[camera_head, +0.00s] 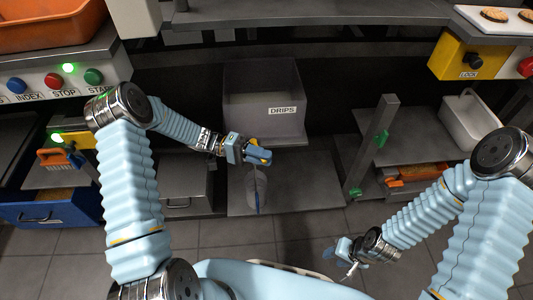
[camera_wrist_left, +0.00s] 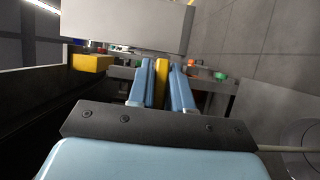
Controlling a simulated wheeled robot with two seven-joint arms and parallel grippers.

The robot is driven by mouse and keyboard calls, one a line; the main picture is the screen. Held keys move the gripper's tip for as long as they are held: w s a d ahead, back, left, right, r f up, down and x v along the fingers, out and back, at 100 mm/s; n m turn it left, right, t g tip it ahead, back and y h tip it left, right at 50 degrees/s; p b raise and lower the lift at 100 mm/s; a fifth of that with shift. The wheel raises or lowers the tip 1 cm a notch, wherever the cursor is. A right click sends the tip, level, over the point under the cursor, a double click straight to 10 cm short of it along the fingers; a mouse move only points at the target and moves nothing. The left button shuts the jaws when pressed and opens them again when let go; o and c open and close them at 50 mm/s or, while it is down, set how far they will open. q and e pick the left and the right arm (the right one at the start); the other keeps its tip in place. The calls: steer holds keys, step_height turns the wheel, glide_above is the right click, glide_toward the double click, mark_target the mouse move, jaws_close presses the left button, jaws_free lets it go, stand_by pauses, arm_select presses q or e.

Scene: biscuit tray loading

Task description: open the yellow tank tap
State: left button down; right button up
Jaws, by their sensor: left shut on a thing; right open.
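My left gripper (camera_head: 255,151) is in the middle of the head view, in front of the grey bin labelled DRIPS. It is shut on a yellow piece (camera_head: 265,157), which looks like the tap's handle. In the left wrist view the yellow piece (camera_wrist_left: 161,80) stands upright between the two blue fingers (camera_wrist_left: 160,88). The tap's body and its tank cannot be made out. A clear vessel (camera_head: 256,187) with a blue strip is just below the gripper. My right gripper (camera_head: 340,253) is open and empty, low over the floor at the lower right.
The grey DRIPS bin (camera_head: 262,82) stands behind the left gripper. A grey post (camera_head: 373,146) with green parts is to the right. A yellow LOCK box (camera_head: 470,55) and a white container (camera_head: 470,120) are further right. An orange-handled part (camera_head: 58,158) is at left.

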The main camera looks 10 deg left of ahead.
arm_select(q)
steer(key=shift+s+a+m+g, duration=0.15)
steer(key=shift+a+m+g, duration=0.15)
steer(key=shift+m+g, duration=0.55)
steer(key=shift+g, duration=0.25)
steer(key=c, duration=1.1)
jaws_free()
